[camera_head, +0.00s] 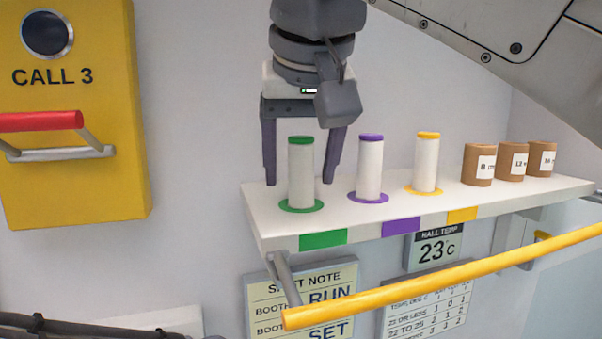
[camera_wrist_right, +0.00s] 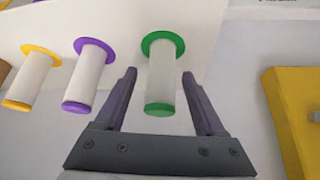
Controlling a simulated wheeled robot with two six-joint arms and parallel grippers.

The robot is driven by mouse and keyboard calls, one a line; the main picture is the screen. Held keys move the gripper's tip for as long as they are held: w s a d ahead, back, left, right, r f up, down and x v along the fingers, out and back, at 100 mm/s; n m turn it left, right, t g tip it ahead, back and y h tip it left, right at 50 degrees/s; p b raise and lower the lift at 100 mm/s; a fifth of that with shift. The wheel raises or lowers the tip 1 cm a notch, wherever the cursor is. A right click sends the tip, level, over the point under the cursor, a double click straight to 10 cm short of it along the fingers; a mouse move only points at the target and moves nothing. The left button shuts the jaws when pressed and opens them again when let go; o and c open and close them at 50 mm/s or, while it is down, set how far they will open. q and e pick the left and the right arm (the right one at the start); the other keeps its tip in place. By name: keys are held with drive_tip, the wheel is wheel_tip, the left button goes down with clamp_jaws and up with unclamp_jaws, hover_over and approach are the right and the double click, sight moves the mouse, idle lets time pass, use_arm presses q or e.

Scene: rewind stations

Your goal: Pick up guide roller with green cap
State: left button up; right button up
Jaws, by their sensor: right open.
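The guide roller with the green cap (camera_head: 301,175) stands upright on a green ring at the left end of a white shelf (camera_head: 262,222). My right gripper (camera_head: 299,182) comes down from above and is open, with one finger to each side of this roller. In the right wrist view the green-capped roller (camera_wrist_right: 161,80) lies between the spread fingers (camera_wrist_right: 160,75), with gaps visible on both sides. My left gripper is not in view.
A purple-capped roller (camera_head: 370,168) and a yellow-capped roller (camera_head: 426,163) stand to the right, then brown labelled cylinders (camera_head: 479,165). A yellow rail (camera_head: 440,290) runs in front below the shelf. A yellow call box (camera_head: 75,120) is on the wall at left.

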drive_tip(key=shift+w+a+f, duration=0.1)
drive_tip(key=shift+w+f, duration=0.25)
drive_tip(key=shift+f, duration=0.2)
clamp_jaws()
drive_tip(key=shift+r, duration=0.1)
